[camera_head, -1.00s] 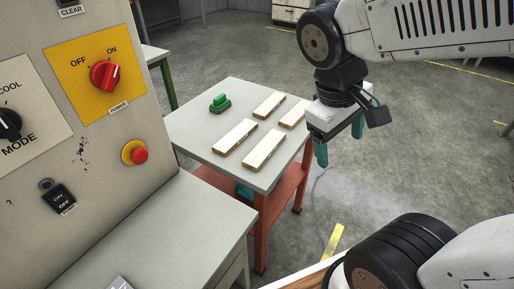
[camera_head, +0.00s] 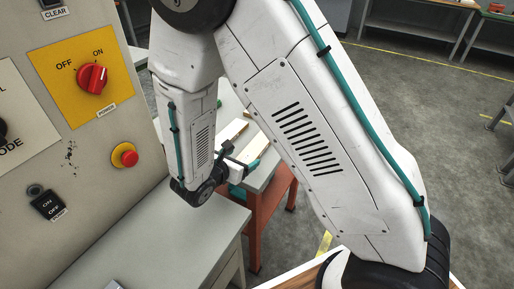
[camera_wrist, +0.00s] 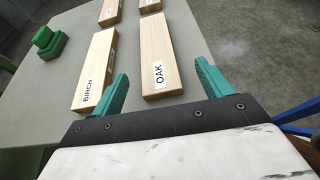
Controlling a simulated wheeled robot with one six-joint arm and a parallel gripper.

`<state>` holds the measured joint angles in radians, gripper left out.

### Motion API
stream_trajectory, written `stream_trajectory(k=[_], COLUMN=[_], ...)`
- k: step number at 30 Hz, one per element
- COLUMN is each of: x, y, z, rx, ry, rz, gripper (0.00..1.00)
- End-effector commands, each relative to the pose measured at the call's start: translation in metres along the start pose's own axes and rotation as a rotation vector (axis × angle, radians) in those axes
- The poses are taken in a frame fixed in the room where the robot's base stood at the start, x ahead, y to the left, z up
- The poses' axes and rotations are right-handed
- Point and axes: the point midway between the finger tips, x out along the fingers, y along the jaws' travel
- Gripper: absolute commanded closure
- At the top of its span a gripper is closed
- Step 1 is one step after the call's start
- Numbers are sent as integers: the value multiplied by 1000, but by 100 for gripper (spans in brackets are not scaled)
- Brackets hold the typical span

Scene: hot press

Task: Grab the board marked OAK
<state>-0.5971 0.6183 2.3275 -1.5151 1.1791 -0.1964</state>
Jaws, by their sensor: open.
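The board marked OAK (camera_wrist: 157,50) lies flat on the grey table (camera_wrist: 204,112) in the wrist view, its label at the end nearest my gripper. My gripper (camera_wrist: 165,88) is open, with teal fingers spread to either side of the near end of the OAK board. The fingers look short of gripping it, and their height above the table is unclear. The board marked BIRCH (camera_wrist: 95,70) lies just left of OAK, close to the left finger. In the head view my arm hides most of the table and boards; the gripper (camera_head: 243,170) shows only partly.
Two more boards (camera_wrist: 110,12) (camera_wrist: 149,4) lie farther back, their labels unreadable. A green block-like object (camera_wrist: 49,43) sits at the left of the table. The control panel (camera_head: 75,130) stands to the left in the head view, near my arm.

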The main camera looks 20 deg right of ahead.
Motion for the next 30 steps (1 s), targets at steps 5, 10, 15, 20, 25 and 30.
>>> stream_trajectory(k=[5, 10, 15, 20, 25, 30], x=[14, 33, 59, 76, 78, 78], y=[3, 3, 5, 5, 6, 6], z=[-7, -5, -1, -1, -1, -1], rx=[-26, -24, -22, -23, -23, -23], ry=[-3, -2, -1, -2, -2, -2], rz=[16, 14, 13, 14, 17, 17], gripper=[22, 22, 22, 22, 22, 41])
